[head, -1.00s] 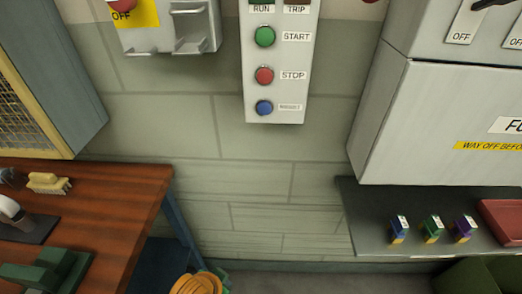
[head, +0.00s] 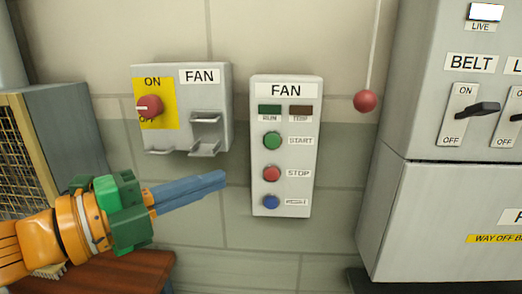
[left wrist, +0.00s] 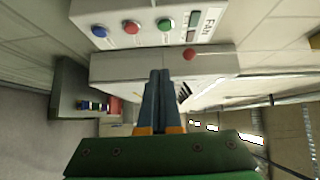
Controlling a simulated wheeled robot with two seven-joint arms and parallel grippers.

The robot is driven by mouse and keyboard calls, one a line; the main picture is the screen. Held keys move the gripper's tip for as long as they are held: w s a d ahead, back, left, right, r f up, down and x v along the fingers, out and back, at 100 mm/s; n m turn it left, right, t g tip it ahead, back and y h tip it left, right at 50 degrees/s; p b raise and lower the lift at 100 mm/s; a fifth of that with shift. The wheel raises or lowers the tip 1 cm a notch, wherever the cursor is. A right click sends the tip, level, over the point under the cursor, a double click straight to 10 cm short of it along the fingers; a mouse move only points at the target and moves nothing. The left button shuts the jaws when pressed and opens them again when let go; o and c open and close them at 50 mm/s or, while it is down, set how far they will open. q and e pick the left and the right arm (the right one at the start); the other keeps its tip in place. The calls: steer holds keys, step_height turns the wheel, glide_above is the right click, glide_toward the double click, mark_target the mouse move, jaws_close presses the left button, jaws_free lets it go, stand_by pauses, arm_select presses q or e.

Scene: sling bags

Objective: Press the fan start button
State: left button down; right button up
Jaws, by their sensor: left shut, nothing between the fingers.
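The fan control panel (head: 296,158) is a pale box on the wall labelled FAN. Its green START button (head: 272,140) sits above the red STOP button (head: 271,174) and a blue button (head: 271,202). My left gripper (head: 222,179) is shut and empty, its blue fingers pointing right toward the panel from the left, lower than START in the head view. The left wrist view shows the shut fingers (left wrist: 159,74) and the green button (left wrist: 165,25) beyond them, up in the picture; the fingers appear apart from it. My right gripper is out of view.
Left of the panel is a FAN switch box (head: 216,95) with a red knob (head: 150,106) and protruding brackets. A red ball (head: 365,101) hangs on a cord to the right, before a large grey cabinet (head: 430,215) with BELT switches. A wooden bench (head: 120,270) stands lower left.

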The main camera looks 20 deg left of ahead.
arm_select(q)
steer(key=shift+s+a+r, duration=0.15)
steer(key=shift+r, duration=0.4)
steer(key=p, duration=0.4)
glide_toward(278, 142)
steer(key=d, duration=0.4)
steer(key=w, duration=0.1)
steer(key=w+p, duration=0.1)
steer(key=w, duration=0.1)
steer(key=w+p, duration=0.1)
steer(key=shift+w+a, duration=0.3)
steer(key=shift+a, duration=0.1)
steer(key=shift+w+a+f, duration=0.15)
steer(key=shift+w, duration=0.1)
